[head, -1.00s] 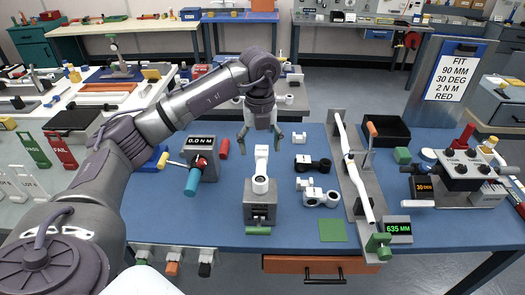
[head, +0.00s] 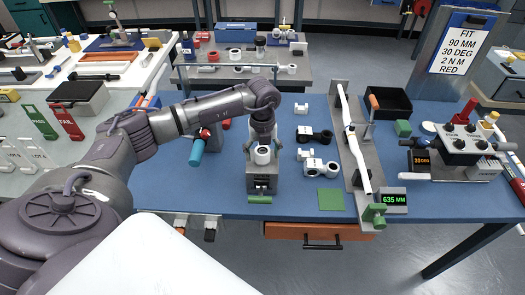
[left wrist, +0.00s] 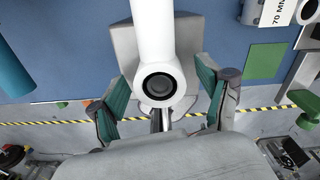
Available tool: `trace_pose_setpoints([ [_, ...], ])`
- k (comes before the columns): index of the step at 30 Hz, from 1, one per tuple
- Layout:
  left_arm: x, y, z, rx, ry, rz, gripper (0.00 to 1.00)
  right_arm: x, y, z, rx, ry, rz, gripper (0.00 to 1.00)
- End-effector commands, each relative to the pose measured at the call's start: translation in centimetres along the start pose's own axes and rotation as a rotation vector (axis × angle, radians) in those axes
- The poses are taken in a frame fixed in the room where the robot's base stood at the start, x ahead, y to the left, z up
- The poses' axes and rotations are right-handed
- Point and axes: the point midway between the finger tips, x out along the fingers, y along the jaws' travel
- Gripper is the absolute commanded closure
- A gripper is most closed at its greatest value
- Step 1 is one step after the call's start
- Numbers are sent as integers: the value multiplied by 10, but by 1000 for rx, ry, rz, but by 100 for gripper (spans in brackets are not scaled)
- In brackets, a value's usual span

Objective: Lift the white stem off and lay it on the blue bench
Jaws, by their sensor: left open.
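The white stem (head: 262,156) stands upright in a grey clamp fixture (head: 259,184) with a green handle, on the blue bench (head: 165,192). My left gripper (head: 261,150) is over the stem in the head view, hiding much of it. In the left wrist view the stem (left wrist: 156,45) passes between the open green-padded fingers of my left gripper (left wrist: 162,98), with gaps at both sides. Its round dark-bored end faces the camera. My right gripper is not in view.
Other white and black stems (head: 318,166) lie right of the fixture. A torque tool with a blue handle (head: 196,152) is at left. The bench's front left is bare.

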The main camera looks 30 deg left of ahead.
Motion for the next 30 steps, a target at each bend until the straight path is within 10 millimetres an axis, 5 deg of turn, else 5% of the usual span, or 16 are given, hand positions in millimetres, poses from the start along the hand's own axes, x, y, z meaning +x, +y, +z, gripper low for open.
trace_pose_setpoints([
  [7,1,0,0,1,0,0,24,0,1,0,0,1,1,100],
  [19,0,0,0,0,0,-1,91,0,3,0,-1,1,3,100],
  [20,0,0,0,0,0,-1,54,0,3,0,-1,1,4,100],
  [27,0,0,0,0,0,-1,94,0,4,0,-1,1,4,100],
  [30,-1,0,0,0,-1,-1,94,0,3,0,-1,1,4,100],
])
